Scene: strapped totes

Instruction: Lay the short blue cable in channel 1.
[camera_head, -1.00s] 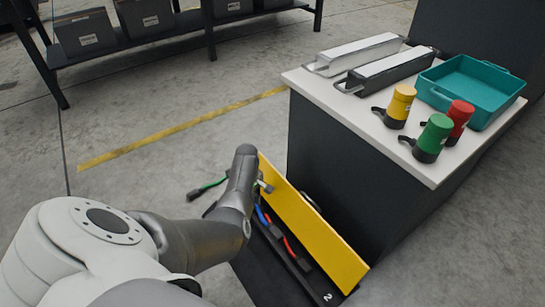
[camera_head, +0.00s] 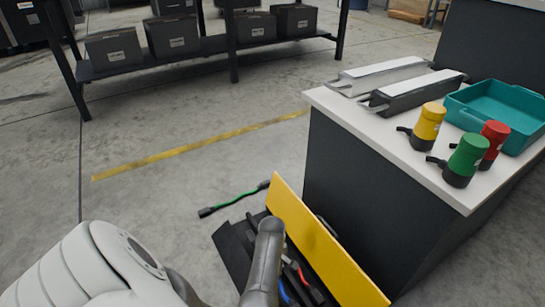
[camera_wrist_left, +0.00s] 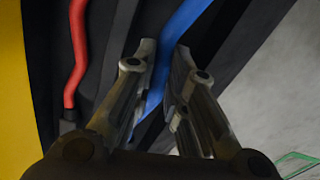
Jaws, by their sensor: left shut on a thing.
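The blue cable (camera_wrist_left: 188,20) runs between the fingers of my left gripper (camera_wrist_left: 163,52) in the left wrist view, and the gripper is shut on it. A short piece of the blue cable (camera_head: 284,293) also shows beside my arm in the head view, over the black channelled tray (camera_head: 231,252). In the head view my left arm hides the gripper and much of the tray. I cannot tell which channel the cable is over, or whether it lies in it. My right gripper is in neither view.
A red cable (camera_wrist_left: 77,50) lies beside the blue one. A green cable (camera_head: 235,203) lies on the floor beyond the tray. A yellow panel (camera_head: 325,245) stands along the tray's right side, close to the counter (camera_head: 400,150). The floor to the left is open.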

